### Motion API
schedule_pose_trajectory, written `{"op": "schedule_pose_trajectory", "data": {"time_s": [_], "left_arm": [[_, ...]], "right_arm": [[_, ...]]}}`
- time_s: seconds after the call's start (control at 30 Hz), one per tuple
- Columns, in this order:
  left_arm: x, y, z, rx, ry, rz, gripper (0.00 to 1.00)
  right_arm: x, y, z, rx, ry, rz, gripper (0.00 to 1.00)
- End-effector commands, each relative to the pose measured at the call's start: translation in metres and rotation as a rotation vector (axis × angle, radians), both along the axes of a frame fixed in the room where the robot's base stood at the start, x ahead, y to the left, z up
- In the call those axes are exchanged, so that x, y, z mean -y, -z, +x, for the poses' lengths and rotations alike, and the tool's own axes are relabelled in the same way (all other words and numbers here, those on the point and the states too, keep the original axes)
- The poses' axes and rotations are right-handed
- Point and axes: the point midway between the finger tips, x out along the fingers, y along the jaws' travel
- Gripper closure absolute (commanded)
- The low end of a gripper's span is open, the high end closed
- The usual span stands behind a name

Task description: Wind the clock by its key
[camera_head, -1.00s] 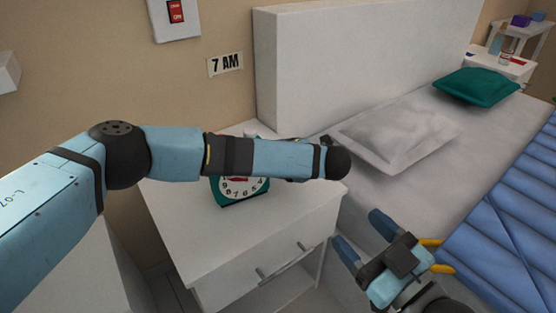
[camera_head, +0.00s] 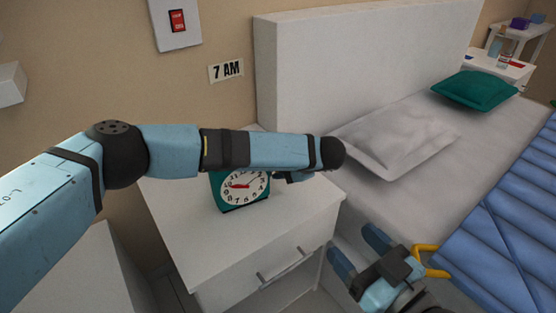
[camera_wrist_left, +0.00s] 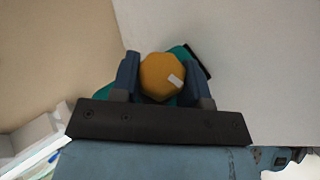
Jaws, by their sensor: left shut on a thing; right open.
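The clock (camera_head: 228,202) is a teal box with a white face and red hand. It stands on the white nightstand, its top hidden behind my left arm in the head view. In the left wrist view, a yellow, many-sided knob (camera_wrist_left: 158,66), apparently the key, sits between the two fingers of my left gripper (camera_wrist_left: 160,80), which is shut on it. Teal clock body shows behind it. The left fingers are hidden in the head view. My right gripper (camera_head: 357,250) is open and empty, in front of the nightstand's right side, apart from the clock.
The nightstand (camera_head: 190,235) has a drawer with a bar handle; its front top is clear. A bed with a grey pillow (camera_head: 400,140), a green pillow (camera_head: 473,90) and a blue cover (camera_head: 510,210) is at the right. A red switch (camera_head: 178,20) and "7 AM" sign (camera_head: 226,70) are on the wall.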

Motion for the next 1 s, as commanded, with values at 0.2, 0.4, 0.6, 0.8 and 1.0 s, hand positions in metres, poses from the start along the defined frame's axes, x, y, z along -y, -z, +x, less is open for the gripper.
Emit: {"op": "schedule_pose_trajectory", "data": {"time_s": [0.2, 0.4, 0.6, 0.8, 1.0], "left_arm": [[0.0, -0.004, 0.001, -0.144, -0.001, -0.072, 0.82], [0.0, -0.003, 0.001, -0.247, 0.0, -0.122, 0.82], [0.0, -0.002, 0.001, -0.309, 0.0, -0.151, 0.82], [0.0, -0.001, 0.001, -0.333, 0.002, -0.162, 0.82], [0.0, -0.001, 0.001, -0.334, 0.001, -0.163, 0.82]], "right_arm": [[-0.005, 0.001, -0.008, -0.093, -0.003, 0.047, 0.33], [-0.008, 0.002, -0.012, -0.145, -0.003, 0.084, 0.33], [-0.009, 0.007, -0.016, -0.184, -0.006, 0.098, 0.33], [-0.011, 0.008, -0.016, -0.197, -0.004, 0.108, 0.33], [-0.011, 0.009, -0.017, -0.2, -0.003, 0.111, 0.33]]}}
